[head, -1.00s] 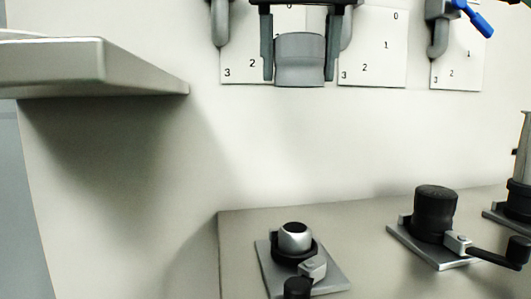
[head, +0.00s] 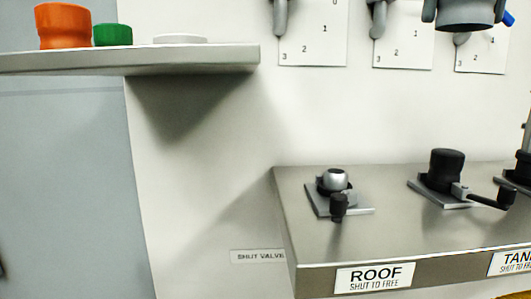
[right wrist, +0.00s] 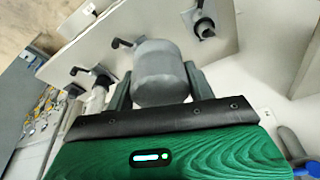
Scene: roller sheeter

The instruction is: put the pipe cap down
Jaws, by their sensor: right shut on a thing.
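The grey pipe cap (head: 466,14) is at the top right of the head view, cut off by the frame's top edge. My right gripper (head: 466,20) is shut on it, with a finger on either side, and holds it in the air in front of the white panel. In the right wrist view the grey cap (right wrist: 160,75) sits between the two dark fingers of the gripper (right wrist: 160,88). My left gripper is not in view.
A shelf (head: 200,58) at upper left carries an orange piece (head: 63,25), a green piece (head: 113,35) and a flat white disc (head: 180,39). A metal ledge (head: 330,245) labelled ROOF has a silver-topped fitting (head: 335,180) and a black-capped fitting (head: 446,170).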

